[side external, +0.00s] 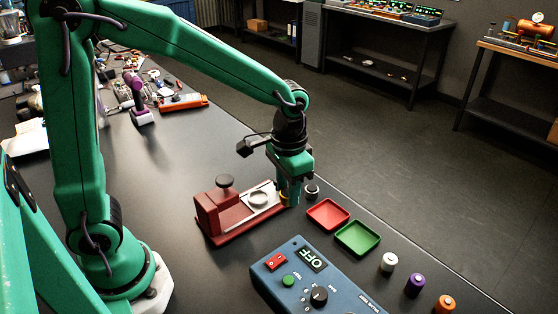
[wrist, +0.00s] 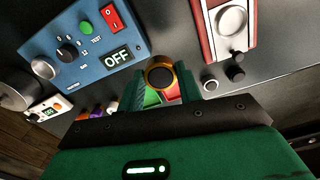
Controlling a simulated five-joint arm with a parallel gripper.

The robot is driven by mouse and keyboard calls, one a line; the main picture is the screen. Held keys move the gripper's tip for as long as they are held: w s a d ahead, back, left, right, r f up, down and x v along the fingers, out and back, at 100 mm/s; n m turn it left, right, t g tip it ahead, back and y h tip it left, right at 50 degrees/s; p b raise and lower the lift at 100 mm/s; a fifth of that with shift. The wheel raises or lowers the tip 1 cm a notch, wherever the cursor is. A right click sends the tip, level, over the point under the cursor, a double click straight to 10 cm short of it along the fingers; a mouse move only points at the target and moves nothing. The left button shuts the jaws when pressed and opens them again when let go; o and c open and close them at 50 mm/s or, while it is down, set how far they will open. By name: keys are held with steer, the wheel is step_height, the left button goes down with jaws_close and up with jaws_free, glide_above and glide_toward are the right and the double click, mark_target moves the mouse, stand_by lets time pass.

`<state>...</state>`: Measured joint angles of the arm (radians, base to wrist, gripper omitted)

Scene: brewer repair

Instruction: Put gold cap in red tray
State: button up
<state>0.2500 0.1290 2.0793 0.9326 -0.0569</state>
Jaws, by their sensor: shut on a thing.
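My gripper (side external: 290,192) is shut on the gold cap (wrist: 160,67), which shows in the wrist view as a gold ring with a dark centre between the green fingers. In the side view the cap is mostly hidden by the fingers. The gripper is beside the right end of the red fixture and left of the red tray. The red tray (side external: 328,215) looks empty in the side view. Part of it shows behind the cap in the wrist view (wrist: 173,91).
A green tray (side external: 357,238) adjoins the red one. A blue control box (side external: 310,280) reading OFF stands in front. The red fixture (side external: 238,212) is on the left. White (side external: 388,263), purple (side external: 414,285) and orange (side external: 444,304) capped pieces stand right. A small dark-topped piece (side external: 312,192) is close by.

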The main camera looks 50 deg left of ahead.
steer(key=w+d+f, duration=0.1)
steer(key=w+d, duration=0.4)
steer(key=d, duration=0.4)
steer(key=shift+d+f, duration=0.3)
steer(key=shift+w+a, duration=0.1)
steer(key=shift+w, duration=0.05)
glide_above(327, 216)
step_height(327, 216, down, 7)
steer(key=shift+f, duration=2)
steer(key=shift+f, duration=0.1)
steer(key=o, duration=0.7)
steer(key=shift+o, duration=0.2)
